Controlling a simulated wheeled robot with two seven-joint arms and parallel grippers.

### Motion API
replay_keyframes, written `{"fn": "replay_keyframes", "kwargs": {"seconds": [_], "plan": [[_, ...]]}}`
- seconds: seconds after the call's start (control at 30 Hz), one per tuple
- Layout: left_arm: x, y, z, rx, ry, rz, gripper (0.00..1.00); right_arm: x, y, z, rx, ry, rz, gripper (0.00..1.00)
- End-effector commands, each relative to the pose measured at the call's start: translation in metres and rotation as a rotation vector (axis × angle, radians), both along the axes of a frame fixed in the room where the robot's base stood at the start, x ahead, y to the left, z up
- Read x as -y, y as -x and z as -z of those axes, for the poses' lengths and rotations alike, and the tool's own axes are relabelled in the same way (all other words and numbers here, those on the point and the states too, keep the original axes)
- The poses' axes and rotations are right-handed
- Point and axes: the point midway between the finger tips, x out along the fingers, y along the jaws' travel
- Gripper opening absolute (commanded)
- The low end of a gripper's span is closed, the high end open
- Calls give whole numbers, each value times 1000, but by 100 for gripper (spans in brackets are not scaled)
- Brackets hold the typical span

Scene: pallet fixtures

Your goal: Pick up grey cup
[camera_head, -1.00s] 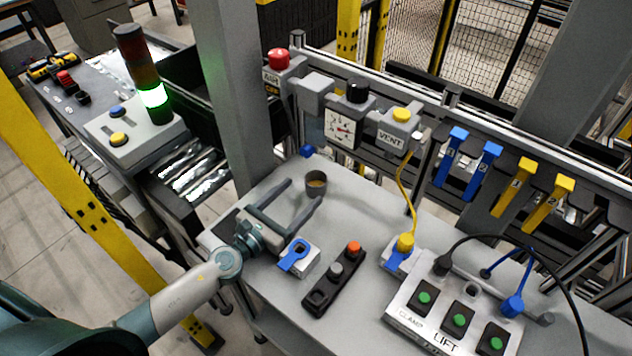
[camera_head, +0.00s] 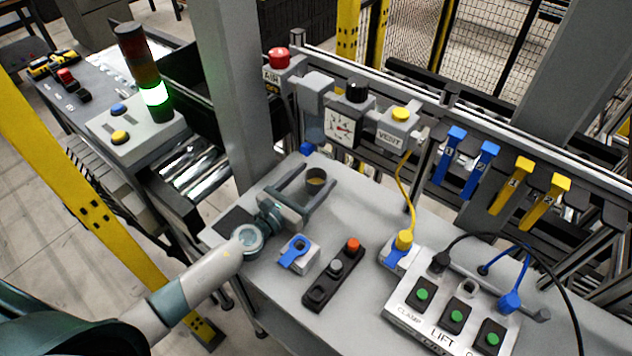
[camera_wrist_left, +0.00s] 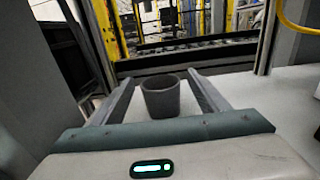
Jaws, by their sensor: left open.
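The grey cup (camera_head: 316,182) stands upright on the grey table (camera_head: 345,215), near its back left part. My left gripper (camera_head: 318,178) is open, with its two fingers reaching to either side of the cup in the head view. In the left wrist view the cup (camera_wrist_left: 161,97) stands between the open fingers of my left gripper (camera_wrist_left: 158,82), with a gap on each side. My right gripper is not in view.
A blue-handled grey block (camera_head: 297,254) and a black button strip (camera_head: 333,275) lie right of my left wrist. A gauge (camera_head: 342,128) and rail stand behind the cup. A grey post (camera_head: 237,100) rises at the left.

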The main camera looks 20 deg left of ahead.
Motion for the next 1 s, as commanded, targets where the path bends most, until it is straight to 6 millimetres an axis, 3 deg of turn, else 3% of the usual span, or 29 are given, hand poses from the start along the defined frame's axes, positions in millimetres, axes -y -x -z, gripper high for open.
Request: {"fn": "replay_keyframes", "kwargs": {"seconds": [0.17,0.63,0.83,1.0], "plan": [[5,-13,0,-1,0,1,68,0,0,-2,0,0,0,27],[5,-13,0,-1,0,1,68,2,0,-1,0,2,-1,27],[5,-13,0,-1,0,0,25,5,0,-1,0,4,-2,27],[5,-14,0,-1,0,0,21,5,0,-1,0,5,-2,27]]}}
